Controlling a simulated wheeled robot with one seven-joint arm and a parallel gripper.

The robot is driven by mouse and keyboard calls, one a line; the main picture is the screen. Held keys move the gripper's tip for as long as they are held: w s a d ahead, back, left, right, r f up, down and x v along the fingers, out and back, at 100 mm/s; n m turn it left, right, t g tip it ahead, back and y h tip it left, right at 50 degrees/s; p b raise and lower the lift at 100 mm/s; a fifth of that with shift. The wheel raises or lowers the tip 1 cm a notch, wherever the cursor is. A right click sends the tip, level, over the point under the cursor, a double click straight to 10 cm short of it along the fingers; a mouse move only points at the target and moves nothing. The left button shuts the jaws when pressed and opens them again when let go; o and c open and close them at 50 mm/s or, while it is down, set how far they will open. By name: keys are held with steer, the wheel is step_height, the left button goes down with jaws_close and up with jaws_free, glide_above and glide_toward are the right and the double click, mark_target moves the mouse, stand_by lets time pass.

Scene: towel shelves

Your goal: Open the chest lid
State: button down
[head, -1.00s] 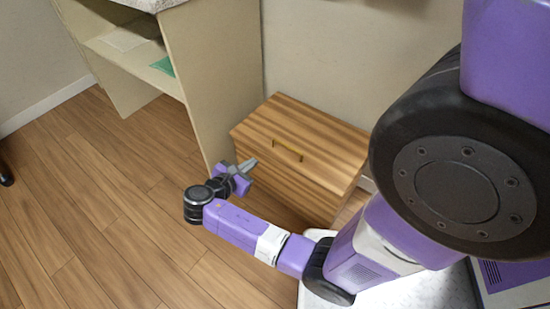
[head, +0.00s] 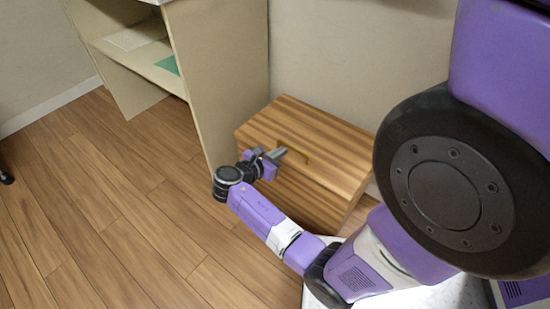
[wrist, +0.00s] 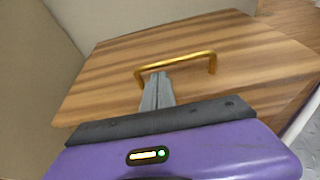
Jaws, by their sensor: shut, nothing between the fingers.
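The wooden chest (head: 325,195) stands against the wall, and its striped lid (head: 325,129) is down. A brass bar handle (head: 298,155) sits on the lid near its front edge, partly hidden by my gripper in the head view. My gripper (head: 280,152) is over the front part of the lid with its fingers together. In the wrist view the lid (wrist: 110,65) fills the middle, and the handle (wrist: 185,62) arches across it. The fingertips (wrist: 155,75) are at the handle's left part, overlapping it in the picture; I cannot tell whether they touch it.
A beige shelf unit (head: 225,80) stands close to the chest's left side, with a green towel (head: 168,65) on a shelf. The wall (head: 350,50) is behind the chest. Open wooden floor (head: 120,220) lies to the left and front.

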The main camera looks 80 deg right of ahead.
stand_by(0.4)
steer(key=shift+d+r+p, duration=0.1)
steer(key=shift+r+p, duration=0.6)
steer(key=shift+p, duration=0.4)
steer(key=s+d+r+t+y+p, duration=0.25)
steer(key=r+p, duration=0.45)
steer(key=p, duration=0.7)
steer(key=s+d+r+t+y+p, duration=0.1)
steer(key=d+r+y+p, duration=0.25)
steer(key=r+p, duration=0.75)
steer(key=s+d+r+y+p, duration=0.1)
steer(key=s+d+r+p, duration=0.1)
steer(key=d+p, duration=0.3)
steer(key=s+d+r+t+y+p, duration=0.1)
steer(key=s+d+r+p, duration=0.2)
steer(key=s+d+p, duration=0.2)
steer(key=d, duration=0.2)
steer(key=shift+d+r, duration=0.25)
steer(key=shift+d, duration=0.05)
